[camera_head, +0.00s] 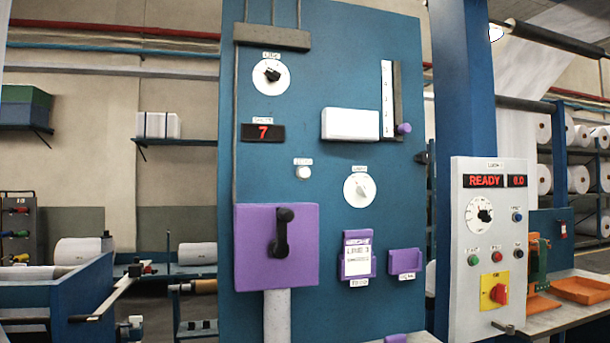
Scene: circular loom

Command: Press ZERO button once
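A blue upright panel (320,90) stands in front of me. A small round white button (303,172) is on it, under a small label (302,161) that is too blurred to read for sure. A red digit display (263,133) up and left of the button shows 7. I cannot confirm from the lettering which button is marked ZERO. Neither of my grippers is in view, and nothing covers the white button.
The panel also bears an upper dial (270,77), a lower dial (359,190), a purple box (255,245) with a black handle and a white block (350,124). At right, a white control box (460,290) shows READY and 0.0, with several buttons and a red switch (499,293).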

